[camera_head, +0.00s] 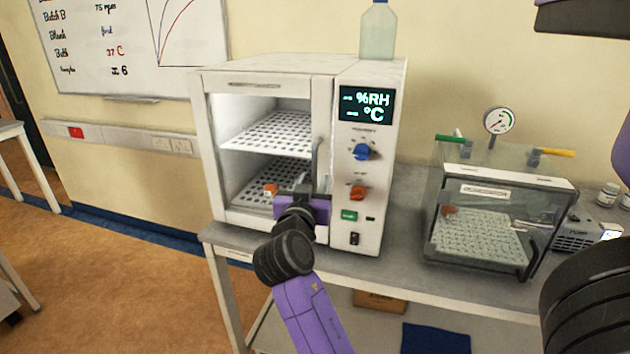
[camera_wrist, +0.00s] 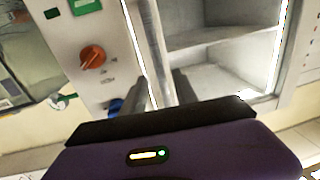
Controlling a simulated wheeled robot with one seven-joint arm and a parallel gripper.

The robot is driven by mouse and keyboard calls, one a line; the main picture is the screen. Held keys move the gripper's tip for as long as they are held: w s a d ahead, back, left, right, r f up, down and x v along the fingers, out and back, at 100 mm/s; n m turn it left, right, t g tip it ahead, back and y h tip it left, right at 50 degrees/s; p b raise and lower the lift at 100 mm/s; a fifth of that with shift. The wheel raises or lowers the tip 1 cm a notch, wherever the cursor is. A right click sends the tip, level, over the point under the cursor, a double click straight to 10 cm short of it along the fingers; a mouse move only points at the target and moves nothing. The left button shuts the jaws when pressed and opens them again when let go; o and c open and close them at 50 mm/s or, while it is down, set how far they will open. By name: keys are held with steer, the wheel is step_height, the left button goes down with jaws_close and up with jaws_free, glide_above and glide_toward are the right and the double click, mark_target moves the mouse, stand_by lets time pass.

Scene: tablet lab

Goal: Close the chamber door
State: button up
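The chamber (camera_head: 368,215) is a white cabinet on the bench with a lit interior and perforated shelves. Its door (camera_head: 321,110) has a pale frame around a clear view of the inside. I cannot tell whether it stands slightly ajar. A grey upright bar handle (camera_head: 317,155) is at the door's right side; it also shows in the wrist view (camera_wrist: 148,40). My gripper (camera_head: 302,184) is at the handle's lower part. In the wrist view its dark fingers (camera_wrist: 162,92) lie on either side of the bar. I cannot tell whether they press on it.
A bottle (camera_head: 378,32) stands on top of the chamber. Blue (camera_head: 362,152) and orange (camera_head: 358,192) knobs are just right of the handle. An orange-topped item (camera_head: 270,190) sits inside. A clear box with a gauge (camera_head: 499,121) stands to the right.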

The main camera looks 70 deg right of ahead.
steer(key=v, duration=0.3)
steer(key=shift+a+b, duration=0.3)
steer(key=shift+b, duration=0.1)
steer(key=w+a+r+n+t+y, duration=0.2)
steer(key=w+a+n+t, duration=0.5)
steer(key=n+t, duration=0.15)
steer(key=a+f+n+t+y, duration=0.6)
steer(key=a+f+y, duration=0.1)
steer(key=a, duration=0.6)
steer(key=s+a+f+n+y, duration=0.3)
steer(key=s+a+f+y, duration=0.35)
steer(key=s+a, duration=0.5)
steer(key=s+a+f+m+g+y, duration=0.1)
steer(key=s+a+f, duration=0.2)
steer(key=s, duration=0.5)
steer(key=s+a+f+m+g+y, duration=0.1)
steer(key=s+a+f+g, duration=0.1)
steer(key=s, duration=0.6)
steer(key=shift+a+f, duration=0.5)
steer(key=shift+a, duration=0.15)
